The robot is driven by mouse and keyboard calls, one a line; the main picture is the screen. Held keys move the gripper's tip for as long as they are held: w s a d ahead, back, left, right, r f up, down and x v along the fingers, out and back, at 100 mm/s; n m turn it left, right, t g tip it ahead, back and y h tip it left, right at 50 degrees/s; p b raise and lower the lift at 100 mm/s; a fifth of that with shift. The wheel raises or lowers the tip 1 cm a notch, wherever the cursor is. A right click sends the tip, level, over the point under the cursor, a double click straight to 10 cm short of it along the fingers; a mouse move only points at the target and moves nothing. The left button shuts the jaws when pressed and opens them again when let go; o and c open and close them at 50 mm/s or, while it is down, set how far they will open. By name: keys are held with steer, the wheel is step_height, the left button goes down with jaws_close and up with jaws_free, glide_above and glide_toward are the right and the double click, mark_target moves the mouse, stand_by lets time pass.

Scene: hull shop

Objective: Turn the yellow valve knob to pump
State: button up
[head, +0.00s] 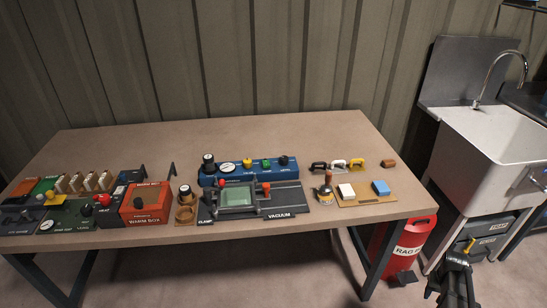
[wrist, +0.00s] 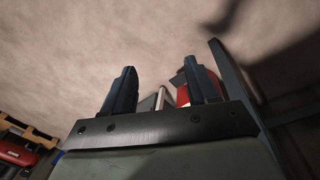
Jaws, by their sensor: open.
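The yellow valve knob (head: 247,162) sits on top of the blue panel (head: 212,180) at the back middle of the workbench. A round gauge stands to its left, and a green knob and a dark knob are to its right on the same panel. Its pointing direction and any label are too small to read. My gripper (head: 466,248) is at the lower right, below bench height and far from the knob. In the wrist view my gripper (wrist: 162,85) is open, with nothing between its two dark fingers. The knob is not seen there.
The workbench (head: 330,215) holds a vacuum unit (head: 284,200), an orange warm box (head: 147,203), clamps (head: 338,164) and a wooden board with blocks. A red rag bin (head: 411,240) stands under its right end, near my gripper. A sink (head: 495,145) is at the right.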

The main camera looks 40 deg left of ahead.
steer(key=w+a+r+n+t, duration=0.1)
steer(key=w+a+r+t, duration=0.15)
steer(key=w+r, duration=0.85)
steer(key=w+a+r+t, duration=0.25)
steer(key=w+r, duration=0.65)
steer(key=r, duration=0.5)
steer(key=w+a+r+n, duration=0.3)
steer(key=a+r, duration=0.7)
steer(key=a, duration=0.1)
steer(key=s+a+r+n+y, duration=0.1)
steer(key=a, duration=0.6)
steer(key=s+a+r+n, duration=0.2)
steer(key=a, duration=0.4)
step_height(320, 180, up, 9)
steer(key=n+g, duration=0.5)
steer(key=n, duration=0.7)
glide_above(247, 160)
step_height(247, 160, down, 13)
steer(key=shift+f, duration=0.15)
